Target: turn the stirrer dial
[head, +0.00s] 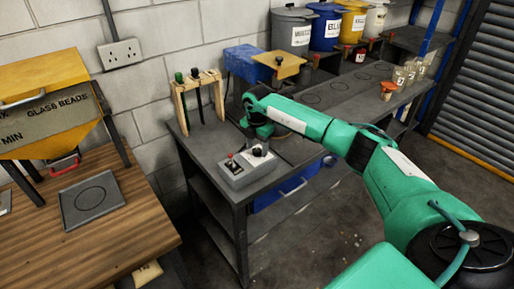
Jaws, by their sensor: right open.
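The grey control box (246,177) stands near the front edge of the dark bench. It carries a red button or lamp (230,156), a black switch plate and, at the back right, a dark round dial (257,152) on a pale plate. My right arm reaches in from the right, its wrist bent down over the bench. My right gripper (258,138) is open, just above and behind the dial. Its fingertips are small and dark here, so I cannot tell whether they touch the dial. My left gripper is out of view.
A wooden rack (201,101) with hanging tools stands left of the control box. A blue machine with a yellow top (279,64) is behind my wrist. Labelled tubs and small cups line the bench to the right. A wooden table (130,232) with a yellow hopper is at left.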

